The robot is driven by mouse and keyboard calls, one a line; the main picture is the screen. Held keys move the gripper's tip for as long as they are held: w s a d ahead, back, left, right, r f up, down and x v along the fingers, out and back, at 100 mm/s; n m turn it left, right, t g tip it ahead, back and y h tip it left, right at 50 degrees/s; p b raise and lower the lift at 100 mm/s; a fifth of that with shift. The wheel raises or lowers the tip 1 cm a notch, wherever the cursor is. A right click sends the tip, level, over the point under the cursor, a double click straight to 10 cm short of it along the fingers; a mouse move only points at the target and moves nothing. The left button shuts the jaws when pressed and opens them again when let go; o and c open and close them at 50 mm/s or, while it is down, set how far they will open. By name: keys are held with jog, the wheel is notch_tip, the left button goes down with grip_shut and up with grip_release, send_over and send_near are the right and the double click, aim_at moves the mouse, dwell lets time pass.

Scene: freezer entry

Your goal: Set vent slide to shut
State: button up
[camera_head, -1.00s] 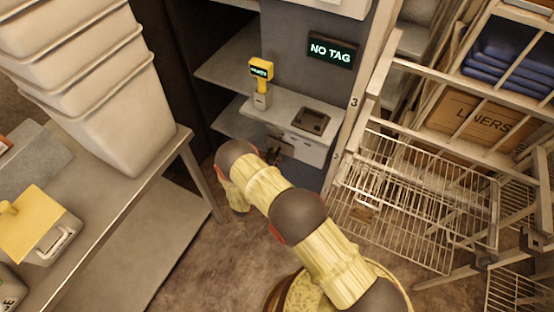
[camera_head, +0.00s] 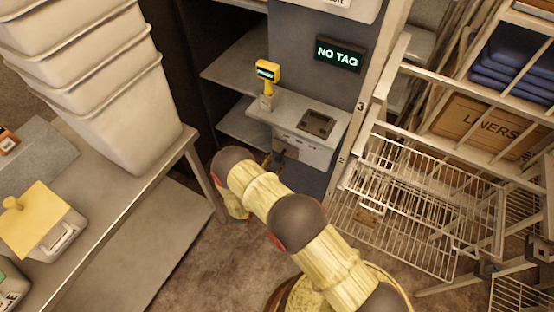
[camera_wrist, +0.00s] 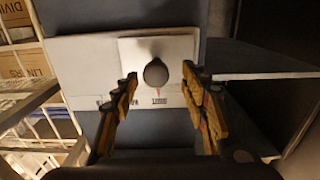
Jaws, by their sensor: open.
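In the wrist view a dark rounded knob (camera_wrist: 155,73) stands out from a pale square plate (camera_wrist: 185,48) on a light panel. A small red mark and small lettering, too blurred to read surely, show below the knob. I cannot tell whether this knob is the vent slide. My gripper (camera_wrist: 160,76) is open, with one finger on each side of the knob and visible gaps between. In the head view my gripper (camera_head: 275,158) is small and partly hidden by my arm, at the front of the light panel (camera_head: 312,153).
A yellow handheld device (camera_head: 267,80) and a dark pad (camera_head: 316,122) are on the ledge above the panel. A "NO TAG" display (camera_head: 338,55) is behind. Wire baskets (camera_head: 420,210) stand right; a table (camera_head: 120,205) with stacked white bins (camera_head: 125,120) stands left.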

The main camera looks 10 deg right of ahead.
jog(key=v, duration=0.9)
